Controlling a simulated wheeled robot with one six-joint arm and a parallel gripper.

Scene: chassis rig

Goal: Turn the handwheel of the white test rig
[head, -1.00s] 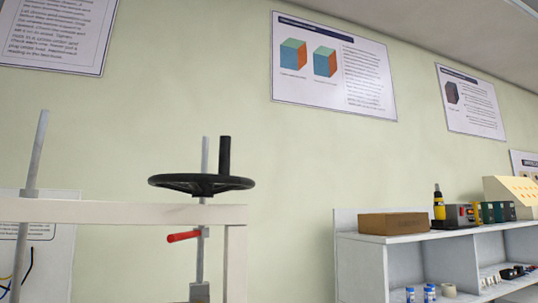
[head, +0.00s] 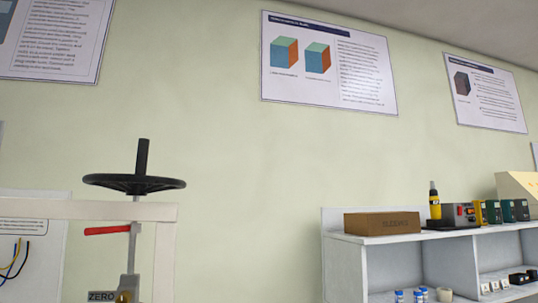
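The white test rig (head: 60,209) stands at the lower left of the head view, cut off by the frame's left and bottom edges. Its black handwheel (head: 134,184) lies flat above the top beam, with an upright black grip rising from it. A red lever (head: 106,231) sticks out to the left from the shaft below the beam. A block marked "ZERO" (head: 101,296) shows at the bottom edge near the shaft's foot. My gripper is not in view.
A white shelf unit (head: 345,265) stands at the right, with a brown box (head: 382,223), a yellow-and-black tool (head: 434,203) and several devices on top. Small jars (head: 420,295) and other parts sit inside. Posters (head: 329,62) hang on the wall. Bare wall shows between rig and shelf.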

